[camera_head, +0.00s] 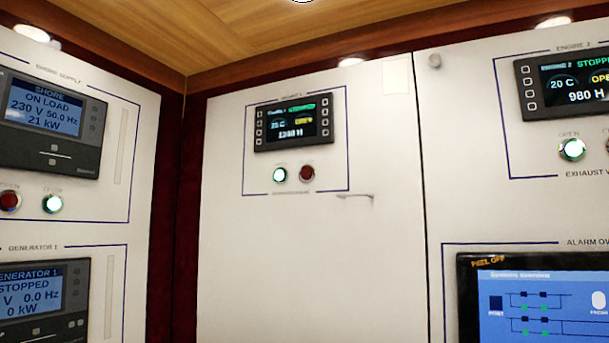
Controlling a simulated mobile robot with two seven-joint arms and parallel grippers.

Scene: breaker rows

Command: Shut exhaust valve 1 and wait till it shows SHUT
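The engine 1 panel sits on the white cabinet door in the middle of the head view. Its dark display (293,122) shows small green and yellow text and an hour reading; the yellow word looks like OPEN but is blurred. Below it are two exhaust valve buttons. The left button (280,175) is lit white-green. The right button (307,173) is dark red and unlit. The label under them is too blurred to read. Neither of my grippers is in view.
The engine 2 display (568,84) with a lit open button (572,149) is at right, above an alarm screen (540,305). Shore (50,120) and generator 1 (40,300) panels are on the left wall.

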